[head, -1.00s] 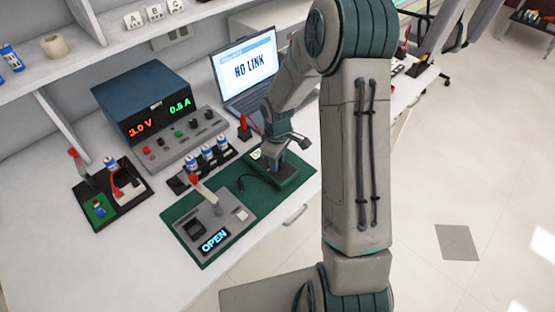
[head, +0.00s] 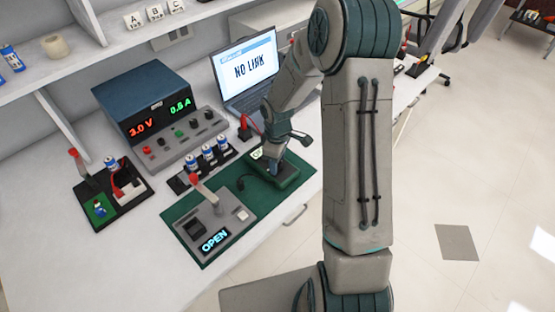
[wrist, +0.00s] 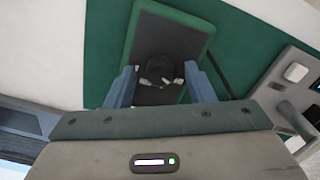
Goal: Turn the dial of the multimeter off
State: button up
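The multimeter (head: 290,180) is a dark device with a green casing, lying on the green mat at the bench's front edge. In the wrist view the multimeter (wrist: 198,28) lies under my gripper, its dark face framed in green. The round black dial (wrist: 155,62) shows between my fingertips, with small light marks at its lower side. My gripper (wrist: 160,68) is open, with one blue-grey finger on each side of the dial and a gap visible at both. In the head view my gripper (head: 274,165) is over the multimeter and hides most of its face. The dial's setting cannot be read.
A grey box with a lever and an "OPEN" display (head: 215,225) stands left of the multimeter on the mat (head: 180,208). Behind are a row of blue batteries (head: 207,153), a power supply (head: 145,90) and a laptop reading "NO LINK" (head: 250,68).

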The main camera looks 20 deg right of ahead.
jog(key=shift+r, duration=0.1)
notch_tip(320, 180, up, 14)
jog(key=shift+f, duration=0.2)
dwell(0.3)
dwell(0.5)
jog(key=s+r+m+t, duration=0.1)
jog(key=s+r+m, duration=0.3)
jog(key=s, duration=0.6)
jog(key=s+r+m+t, duration=0.2)
jog(key=s+r+m, duration=0.3)
jog(key=s, duration=0.6)
jog(key=shift+m, duration=0.9)
